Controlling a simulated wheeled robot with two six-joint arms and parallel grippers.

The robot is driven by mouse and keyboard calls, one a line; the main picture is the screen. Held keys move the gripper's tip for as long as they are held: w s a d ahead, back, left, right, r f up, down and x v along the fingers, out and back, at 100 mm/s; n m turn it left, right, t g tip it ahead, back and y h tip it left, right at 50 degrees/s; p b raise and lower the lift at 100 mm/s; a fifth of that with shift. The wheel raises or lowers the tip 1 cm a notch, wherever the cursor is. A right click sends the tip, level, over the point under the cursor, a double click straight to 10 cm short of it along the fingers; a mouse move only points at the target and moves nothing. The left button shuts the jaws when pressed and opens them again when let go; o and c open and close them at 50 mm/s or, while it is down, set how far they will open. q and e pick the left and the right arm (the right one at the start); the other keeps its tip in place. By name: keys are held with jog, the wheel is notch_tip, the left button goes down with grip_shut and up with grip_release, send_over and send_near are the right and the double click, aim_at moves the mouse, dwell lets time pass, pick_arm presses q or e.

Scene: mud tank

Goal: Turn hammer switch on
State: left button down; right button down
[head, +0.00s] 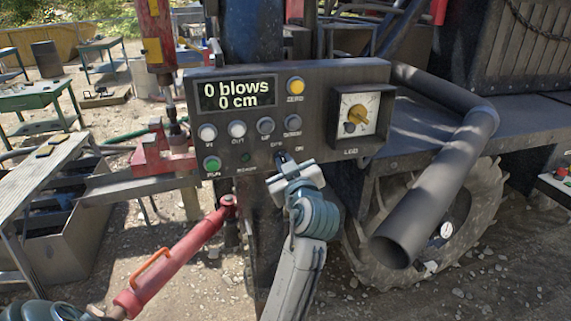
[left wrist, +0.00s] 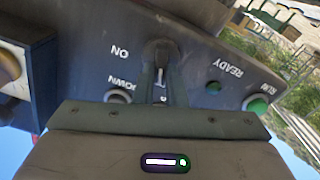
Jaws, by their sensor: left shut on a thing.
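The hammer switch is on the lower edge of the dark control panel (head: 330,75), between the OFF and ON labels. My left gripper (head: 281,161) reaches up to it from below and is shut on the switch's lever. In the left wrist view the panel is upside down; the narrow fingers (left wrist: 159,82) close around the dark lever (left wrist: 159,50), with ON to the left. The fingers hide much of the lever, so I cannot tell which way it is set. The READY lamp (head: 245,157) looks dark. The display (head: 237,95) reads 0 blows, 0 cm. My right gripper is out of view.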

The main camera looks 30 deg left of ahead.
pick_arm(q)
jog(key=shift+m, duration=0.6)
jog(key=shift+w+d+f+m+p, duration=0.15)
jog(key=shift+m+p, duration=1.25)
jog(key=shift+m, duration=1.35)
jog(key=shift+w+d+r+m+p, duration=0.15)
jog(key=shift+m+p, duration=1.2)
jog(key=shift+m, duration=1.45)
jog(key=shift+w+d+f+m+p, duration=0.15)
jog(key=shift+m+p, duration=1.25)
jog(key=shift+m, duration=1.35)
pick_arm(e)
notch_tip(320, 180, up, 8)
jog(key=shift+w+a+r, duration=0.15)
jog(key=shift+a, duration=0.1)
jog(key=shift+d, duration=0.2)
pick_arm(q)
jog(key=c, duration=1.5)
grip_release()
jog(key=shift+a, duration=0.1)
jog(key=shift+a+f, duration=0.1)
jog(key=shift+f, duration=0.05)
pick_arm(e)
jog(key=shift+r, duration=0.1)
